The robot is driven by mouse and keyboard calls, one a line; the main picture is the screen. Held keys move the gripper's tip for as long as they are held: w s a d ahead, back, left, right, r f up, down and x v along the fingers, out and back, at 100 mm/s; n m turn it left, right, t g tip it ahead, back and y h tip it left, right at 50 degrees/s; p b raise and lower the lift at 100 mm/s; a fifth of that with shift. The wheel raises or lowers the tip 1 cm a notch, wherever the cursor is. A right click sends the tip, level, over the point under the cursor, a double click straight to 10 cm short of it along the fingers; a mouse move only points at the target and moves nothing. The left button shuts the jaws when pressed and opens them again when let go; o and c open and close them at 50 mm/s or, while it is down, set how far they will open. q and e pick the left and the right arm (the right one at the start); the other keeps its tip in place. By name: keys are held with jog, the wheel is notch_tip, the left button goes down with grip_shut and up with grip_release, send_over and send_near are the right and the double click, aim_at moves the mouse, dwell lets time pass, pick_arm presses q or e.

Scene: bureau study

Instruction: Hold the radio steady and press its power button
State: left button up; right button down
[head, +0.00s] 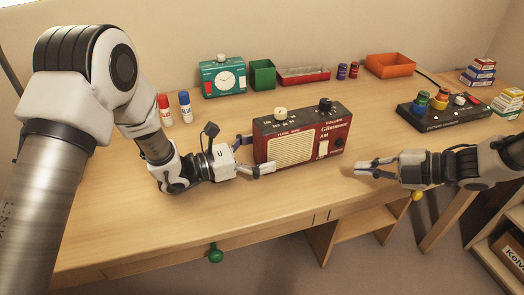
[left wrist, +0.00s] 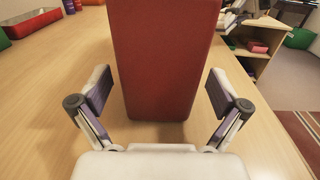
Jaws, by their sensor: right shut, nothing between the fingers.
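The radio (head: 292,149), dark red with a cream grille, stands upright on the desk. Its front carries a pale switch (head: 323,148) at the right; knobs and small buttons are on top. I cannot tell which control is the power button. My left gripper (head: 256,154) is open at the radio's left end, one finger towards the front and one towards the back. In the left wrist view the radio's plain red end (left wrist: 165,60) stands ahead between the spread fingers (left wrist: 158,100). My right gripper (head: 364,168) is shut and empty, to the right of the radio, apart from it.
Glue sticks (head: 185,107) stand at the left. A black control box (head: 443,113) sits at the right. The desk in front of the radio is clear.

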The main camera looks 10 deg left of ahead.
pick_arm(q)
jog(key=v, duration=1.1)
jog(key=shift+a, duration=0.2)
jog(key=shift+s+a+f, duration=0.1)
jog(key=shift+s+a, duration=0.1)
jog(key=shift+a, duration=0.05)
jog(key=shift+d, duration=0.1)
